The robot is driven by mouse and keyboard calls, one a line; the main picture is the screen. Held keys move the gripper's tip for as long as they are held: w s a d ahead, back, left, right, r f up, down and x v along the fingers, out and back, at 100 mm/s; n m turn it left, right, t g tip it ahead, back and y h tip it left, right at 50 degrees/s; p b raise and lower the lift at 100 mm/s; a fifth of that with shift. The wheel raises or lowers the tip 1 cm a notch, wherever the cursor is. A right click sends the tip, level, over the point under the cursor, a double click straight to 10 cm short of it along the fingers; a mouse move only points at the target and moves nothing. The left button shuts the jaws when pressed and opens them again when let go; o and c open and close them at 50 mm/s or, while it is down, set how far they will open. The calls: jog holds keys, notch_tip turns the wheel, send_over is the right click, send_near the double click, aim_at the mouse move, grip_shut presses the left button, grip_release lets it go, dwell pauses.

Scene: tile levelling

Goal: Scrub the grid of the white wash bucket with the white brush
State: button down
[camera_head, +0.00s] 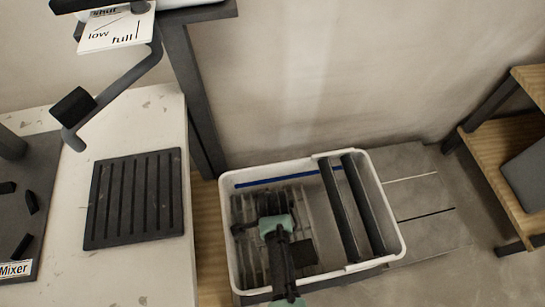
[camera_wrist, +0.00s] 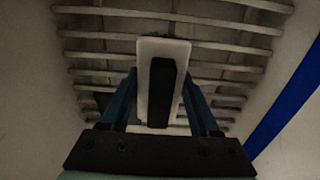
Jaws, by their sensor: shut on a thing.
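The white wash bucket (camera_head: 391,223) stands at the lower middle of the head view, with two dark rollers (camera_head: 362,205) across its right part. Its slatted grid (camera_head: 297,205) shows inside the left part. The grid (camera_wrist: 225,52) also fills much of the wrist view. My gripper (camera_head: 280,240) is down inside the bucket over the grid. In the wrist view my gripper (camera_wrist: 160,110) is shut on the white brush (camera_wrist: 179,52), which has a dark strip along its middle. The brush lies in front of the slats; whether it touches them I cannot tell. In the head view the brush is hidden.
A white worktop (camera_head: 150,270) with a dark ribbed mat (camera_head: 135,199) is left of the bucket. A dark post (camera_head: 192,90) rises behind it. A wooden shelf (camera_head: 500,150) stands at the right. A blue stripe (camera_wrist: 290,110) runs along the bucket wall.

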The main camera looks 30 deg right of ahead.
jog(key=shift+w+a+f+b, duration=0.1)
jog(key=shift+w+a+b, duration=0.35)
jog(key=shift+w, duration=0.4)
jog(key=shift+w+a+r+b, duration=0.1)
jog(key=shift+w+a+b, duration=0.3)
jog(key=shift+w, duration=0.45)
jog(key=shift+w+a+f+b, duration=0.1)
jog(key=shift+w+a+b, duration=0.3)
jog(key=shift+w, duration=0.45)
